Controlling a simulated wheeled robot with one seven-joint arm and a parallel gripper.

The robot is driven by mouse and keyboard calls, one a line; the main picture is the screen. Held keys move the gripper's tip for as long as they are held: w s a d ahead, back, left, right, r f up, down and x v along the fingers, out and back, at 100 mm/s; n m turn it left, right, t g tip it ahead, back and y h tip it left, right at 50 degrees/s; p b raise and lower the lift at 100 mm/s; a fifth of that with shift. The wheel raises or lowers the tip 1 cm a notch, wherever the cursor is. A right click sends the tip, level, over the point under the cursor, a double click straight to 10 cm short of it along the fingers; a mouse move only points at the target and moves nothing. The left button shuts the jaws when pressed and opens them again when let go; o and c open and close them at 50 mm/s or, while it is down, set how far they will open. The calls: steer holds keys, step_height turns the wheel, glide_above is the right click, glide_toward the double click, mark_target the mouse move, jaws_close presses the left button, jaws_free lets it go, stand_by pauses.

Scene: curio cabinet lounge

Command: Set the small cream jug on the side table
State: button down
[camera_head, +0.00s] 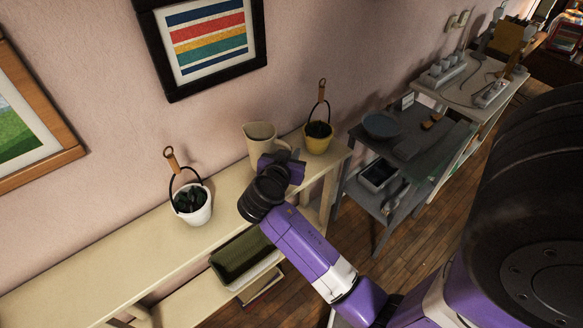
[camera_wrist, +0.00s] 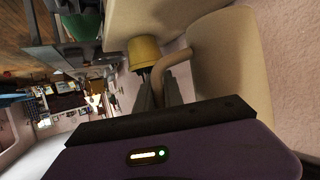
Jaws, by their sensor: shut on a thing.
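The small cream jug (camera_head: 259,134) is at the right part of a long cream table (camera_head: 150,249) against the wall, between two plant pots. My gripper (camera_head: 281,163) is at its right side. In the wrist view the jug (camera_wrist: 232,50) fills the upper right, and my gripper's fingers (camera_wrist: 160,90) are shut on its curved handle (camera_wrist: 171,62). My wrist hides the jug's lower part in the head view, so I cannot tell whether its base touches the tabletop. A grey two-level table (camera_head: 428,137) stands to the right, beyond a gap.
A white plant pot (camera_head: 192,206) and a yellow plant pot (camera_head: 318,142), both with tall loop handles, flank the jug. The grey table holds a blue-grey bowl (camera_head: 382,125) and small items. A dark green bin (camera_head: 243,254) sits on the cream table's lower shelf.

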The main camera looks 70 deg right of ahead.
steer(key=shift+f, duration=3.05)
steer(key=shift+f, duration=0.1)
steer(key=c, duration=1.5)
jaws_free()
steer(key=shift+o, duration=0.2)
